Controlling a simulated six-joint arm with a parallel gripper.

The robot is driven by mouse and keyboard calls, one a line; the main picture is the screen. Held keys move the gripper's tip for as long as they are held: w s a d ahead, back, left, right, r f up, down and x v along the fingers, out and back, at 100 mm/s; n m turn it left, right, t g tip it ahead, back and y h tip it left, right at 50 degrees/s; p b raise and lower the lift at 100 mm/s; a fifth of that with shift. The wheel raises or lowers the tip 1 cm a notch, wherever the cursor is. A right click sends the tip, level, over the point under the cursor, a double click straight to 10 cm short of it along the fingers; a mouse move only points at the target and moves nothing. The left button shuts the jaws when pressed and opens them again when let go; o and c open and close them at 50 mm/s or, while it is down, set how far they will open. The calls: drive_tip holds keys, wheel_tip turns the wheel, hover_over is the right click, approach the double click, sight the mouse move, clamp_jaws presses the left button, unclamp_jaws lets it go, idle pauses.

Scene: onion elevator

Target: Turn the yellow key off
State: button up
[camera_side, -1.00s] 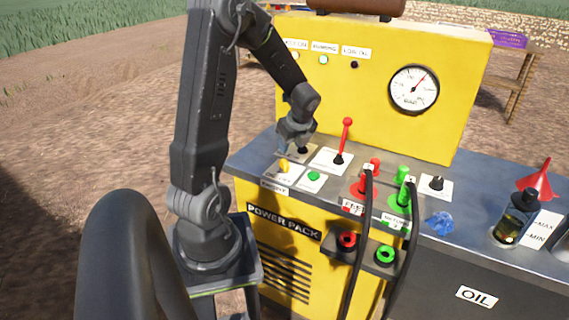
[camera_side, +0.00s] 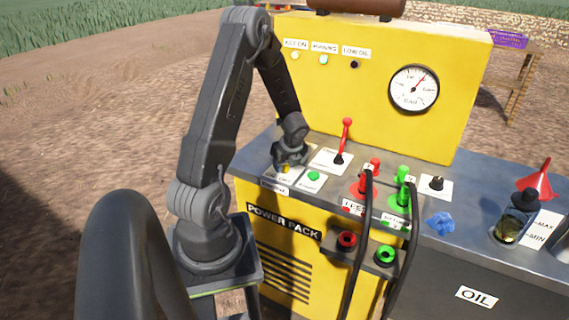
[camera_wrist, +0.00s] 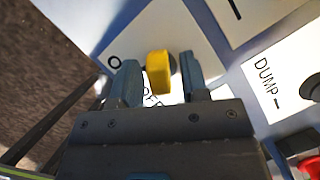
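The yellow key (camera_wrist: 158,72) stands on a white label plate (camera_wrist: 200,40) with black lettering, partly covered by my gripper. In the wrist view my gripper (camera_wrist: 158,78) is open, with one finger on each side of the key. A gap shows between the key and the left finger; the right finger is closer to it, and I cannot tell whether it touches. In the side view my gripper (camera_side: 287,164) is low over the panel's left end, and only a bit of the yellow key (camera_side: 285,169) shows beneath it.
A green button (camera_side: 314,175) is just right of the key. A red lever (camera_side: 344,140) rises behind it. Red (camera_side: 365,185) and green (camera_side: 402,190) couplings with black hoses stand further right. The yellow panel wall (camera_side: 375,100) with a gauge (camera_side: 413,89) rises behind.

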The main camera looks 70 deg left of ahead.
clamp_jaws()
drive_tip(key=shift+n, duration=0.4)
drive_tip(key=n+g, duration=0.1)
drive_tip(key=n, duration=0.1)
drive_tip(key=n+g+h, duration=0.1)
drive_tip(key=n, duration=0.2)
drive_tip(key=shift+w+a+n, duration=0.1)
drive_tip(key=shift+n, duration=0.2)
drive_tip(key=n+h, duration=0.1)
drive_tip(key=n, duration=0.1)
drive_tip(key=n+g+h, duration=0.1)
drive_tip(key=n, duration=0.2)
drive_tip(key=shift+n, duration=0.4)
drive_tip(key=shift+o, duration=0.5)
unclamp_jaws()
